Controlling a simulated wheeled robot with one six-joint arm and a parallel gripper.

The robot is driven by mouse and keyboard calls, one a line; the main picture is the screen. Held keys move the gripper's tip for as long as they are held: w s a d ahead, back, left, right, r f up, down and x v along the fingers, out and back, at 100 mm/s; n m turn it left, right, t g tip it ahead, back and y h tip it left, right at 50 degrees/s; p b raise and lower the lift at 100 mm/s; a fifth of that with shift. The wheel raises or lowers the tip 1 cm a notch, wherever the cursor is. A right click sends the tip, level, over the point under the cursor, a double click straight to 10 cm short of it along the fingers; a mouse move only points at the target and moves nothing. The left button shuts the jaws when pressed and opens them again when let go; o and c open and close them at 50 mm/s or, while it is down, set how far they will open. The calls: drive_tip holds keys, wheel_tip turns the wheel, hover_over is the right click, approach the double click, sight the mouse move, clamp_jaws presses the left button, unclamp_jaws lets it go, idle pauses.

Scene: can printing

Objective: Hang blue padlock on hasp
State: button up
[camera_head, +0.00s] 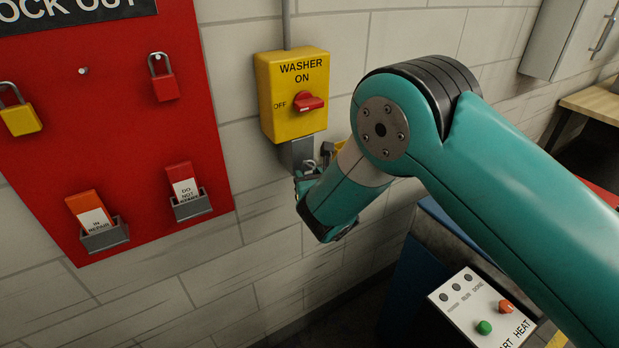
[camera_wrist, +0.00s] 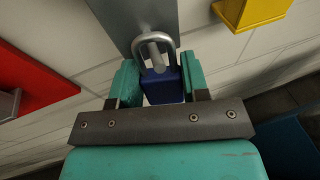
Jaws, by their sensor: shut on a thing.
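The blue padlock (camera_wrist: 163,87) is between the two teal fingers of my gripper (camera_wrist: 158,82) in the wrist view, body towards me and silver shackle up. The grey hasp plate (camera_wrist: 130,12) is right ahead of it, with a short silver peg (camera_wrist: 153,42) showing inside the shackle loop. I cannot tell whether the shackle rests on the peg. In the head view my gripper (camera_head: 308,183) is just below the hasp plate (camera_head: 300,150), under the yellow washer switch box (camera_head: 292,120); the padlock body is hidden there.
The red lockout board (camera_head: 130,130) is to the left, with a yellow padlock (camera_head: 20,119), a red padlock (camera_head: 164,87), a bare peg (camera_head: 83,71) and tag holders. A yellow part (camera_wrist: 250,10) sticks out right of the hasp. A control panel (camera_head: 480,310) is at lower right.

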drive_tip(key=o, duration=1)
drive_tip(key=shift+o, duration=0.2)
